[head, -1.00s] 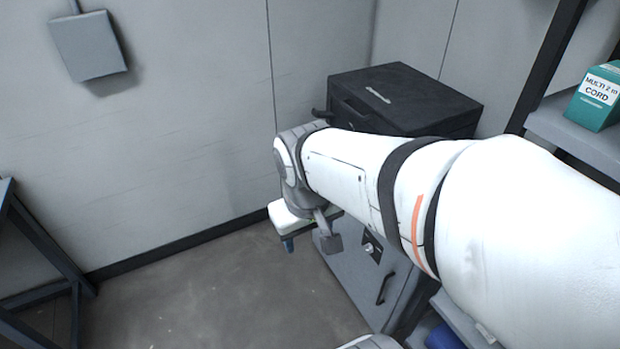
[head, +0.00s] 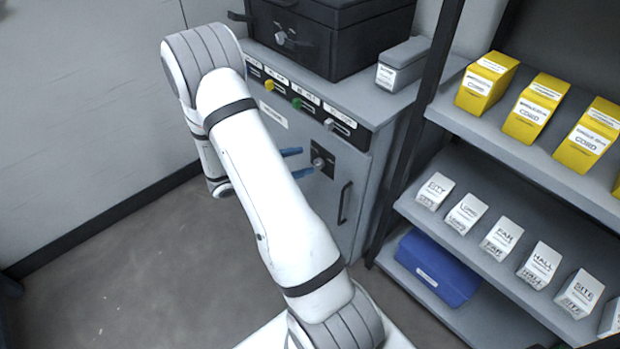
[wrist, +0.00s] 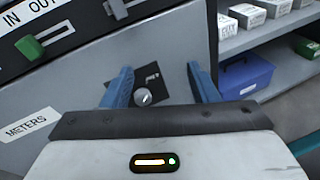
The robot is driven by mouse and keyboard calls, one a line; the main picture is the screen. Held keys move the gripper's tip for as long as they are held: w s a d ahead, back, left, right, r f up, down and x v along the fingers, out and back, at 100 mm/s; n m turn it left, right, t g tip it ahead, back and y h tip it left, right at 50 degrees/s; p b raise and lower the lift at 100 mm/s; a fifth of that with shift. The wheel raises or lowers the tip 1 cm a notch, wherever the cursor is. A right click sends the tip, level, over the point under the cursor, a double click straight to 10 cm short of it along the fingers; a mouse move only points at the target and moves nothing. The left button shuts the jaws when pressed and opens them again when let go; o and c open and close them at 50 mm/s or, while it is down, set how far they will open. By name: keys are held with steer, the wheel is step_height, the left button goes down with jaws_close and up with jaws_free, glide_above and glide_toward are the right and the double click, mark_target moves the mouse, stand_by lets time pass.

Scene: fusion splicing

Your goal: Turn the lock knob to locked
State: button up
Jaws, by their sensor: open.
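The lock knob (head: 318,162) is a small round grey knob on a dark plate on the grey cabinet door, above the door's handle. In the wrist view the knob (wrist: 143,96) shows between my fingers, nearer the left one, with a small printed label beside it that is too small to read. My gripper (head: 296,162) has blue fingers, one above and one below the knob in the head view. In the wrist view my gripper (wrist: 165,88) is open and empty. I cannot tell whether a finger touches the knob.
Above the door is a strip with coloured sliders (head: 297,104). A black case (head: 320,35) and a grey box (head: 403,65) stand on the cabinet top. A dark door handle (head: 345,203) sits below the knob. Shelves (head: 440,115) with boxes stand at the right. The floor at left is clear.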

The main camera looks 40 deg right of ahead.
mark_target(317, 165)
steer(key=w+d+f+n+t+h+b, duration=0.1)
steer(key=w+f+n+t+h+b, duration=0.25)
steer(key=f, duration=0.85)
steer(key=shift+n+t+y, duration=0.35)
steer(key=shift+n+y, duration=0.4)
steer(key=shift+n, duration=0.1)
steer(key=d, duration=0.5)
steer(key=w+d, duration=0.1)
steer(key=d, duration=0.1)
steer(key=shift+d+b, duration=0.35)
steer(key=shift+c, duration=0.3)
steer(key=c, duration=0.9)
